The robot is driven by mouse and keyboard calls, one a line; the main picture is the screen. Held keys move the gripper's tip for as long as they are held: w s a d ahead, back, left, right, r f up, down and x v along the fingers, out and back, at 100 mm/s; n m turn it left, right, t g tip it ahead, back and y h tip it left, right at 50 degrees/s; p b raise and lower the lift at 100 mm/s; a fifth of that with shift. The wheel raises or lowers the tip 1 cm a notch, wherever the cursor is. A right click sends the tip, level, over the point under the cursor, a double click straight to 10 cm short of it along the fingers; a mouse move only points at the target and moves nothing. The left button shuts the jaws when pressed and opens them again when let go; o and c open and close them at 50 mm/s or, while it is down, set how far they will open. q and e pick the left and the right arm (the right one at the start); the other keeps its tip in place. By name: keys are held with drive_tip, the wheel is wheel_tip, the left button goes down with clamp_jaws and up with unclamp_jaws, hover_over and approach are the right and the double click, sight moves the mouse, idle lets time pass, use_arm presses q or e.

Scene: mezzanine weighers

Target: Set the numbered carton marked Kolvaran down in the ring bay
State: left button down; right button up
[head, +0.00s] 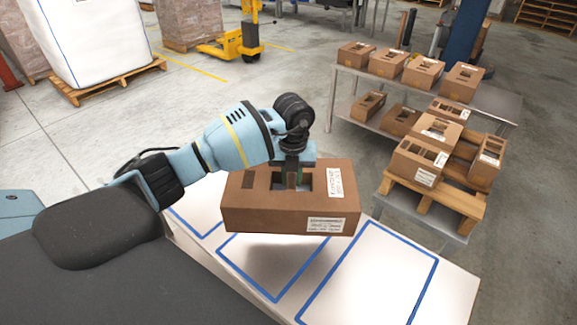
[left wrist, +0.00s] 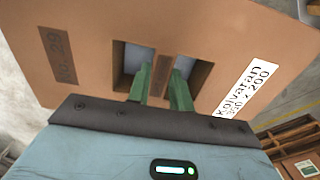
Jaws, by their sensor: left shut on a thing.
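My left gripper (head: 298,180) is shut on the brown numbered carton (head: 245,208). In the left wrist view, its green fingers (left wrist: 163,82) reach into two holes in the carton's top and grip the strip between them. A white label there reads Kolvaran, 300 x 200 (left wrist: 246,88), and a dark number patch (left wrist: 57,55) is hard to read. The carton is level above a pale bench (head: 455,285) with blue-outlined bays; its shadow shows below. Bay outlines show at left, middle (head: 275,301) and right (head: 378,226). I see no ring mark; the carton hides part of the bench. My right gripper is out of view.
A grey two-level rack (head: 497,102) with several similar cartons stands at the back right. A wooden pallet (head: 432,196) with more cartons is in front of it. A white bulk bag (head: 100,40) and a yellow pallet truck (head: 240,42) stand far behind. The right bay is bare.

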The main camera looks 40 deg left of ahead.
use_arm(q)
drive_tip(key=n, duration=0.2)
drive_tip(key=w+a+n, duration=0.1)
drive_tip(key=n, duration=0.3)
drive_tip(key=shift+w+a+r, duration=0.15)
drive_tip(key=shift+a+r, duration=0.15)
drive_tip(key=n, duration=0.3)
drive_tip(key=a+n, duration=0.1)
drive_tip(key=shift+w+r+n, duration=0.25)
drive_tip(key=shift+w+n, duration=0.05)
drive_tip(key=shift+w, duration=0.05)
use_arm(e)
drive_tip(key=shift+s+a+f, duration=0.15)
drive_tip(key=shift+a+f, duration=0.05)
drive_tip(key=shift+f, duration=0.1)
use_arm(q)
drive_tip(key=shift+f+b, duration=0.1)
drive_tip(key=shift+b, duration=0.2)
